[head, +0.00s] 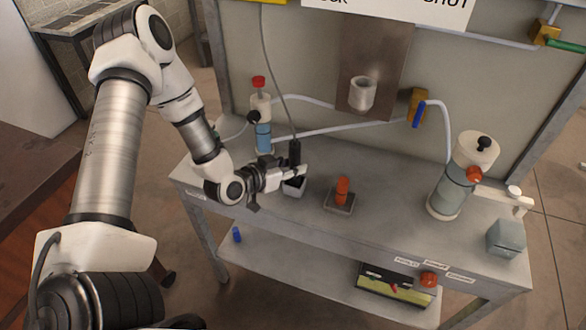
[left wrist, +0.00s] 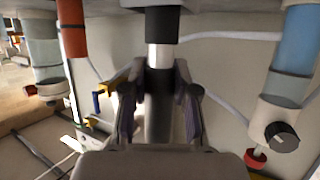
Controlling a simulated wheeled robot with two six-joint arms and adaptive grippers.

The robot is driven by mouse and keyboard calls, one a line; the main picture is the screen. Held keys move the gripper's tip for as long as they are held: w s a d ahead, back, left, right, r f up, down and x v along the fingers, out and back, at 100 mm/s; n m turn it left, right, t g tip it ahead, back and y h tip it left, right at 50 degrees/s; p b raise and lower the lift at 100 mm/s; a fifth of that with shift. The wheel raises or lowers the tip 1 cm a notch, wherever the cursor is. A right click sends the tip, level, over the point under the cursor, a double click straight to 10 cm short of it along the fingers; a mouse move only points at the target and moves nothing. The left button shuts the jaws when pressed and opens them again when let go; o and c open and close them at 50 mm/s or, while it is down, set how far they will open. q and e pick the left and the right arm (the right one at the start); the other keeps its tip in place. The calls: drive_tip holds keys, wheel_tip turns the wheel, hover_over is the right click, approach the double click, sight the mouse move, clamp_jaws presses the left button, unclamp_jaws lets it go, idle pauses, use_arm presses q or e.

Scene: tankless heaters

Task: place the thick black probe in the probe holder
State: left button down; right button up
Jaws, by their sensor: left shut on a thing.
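The thick black probe (head: 295,152) stands roughly upright, with a thin cable rising from its top. My left gripper (head: 292,171) is shut on it, and the fingers hide part of it. In the left wrist view the probe (left wrist: 162,25) shows a black section and a pale metal band between the fingers (left wrist: 160,95). My right gripper is not in view.
A blue-filled column with a red cap (head: 263,135) stands behind left. A larger cylinder (head: 456,185) and grey box (head: 506,239) stand right. The bench front (head: 400,235) is clear.

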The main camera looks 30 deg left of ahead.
use_arm(q)
drive_tip(key=shift+f, duration=0.7)
drive_tip(key=shift+w+f, duration=0.1)
drive_tip(key=shift+w, duration=0.05)
drive_tip(key=shift+f, duration=0.15)
drive_tip(key=c, duration=0.9)
unclamp_jaws()
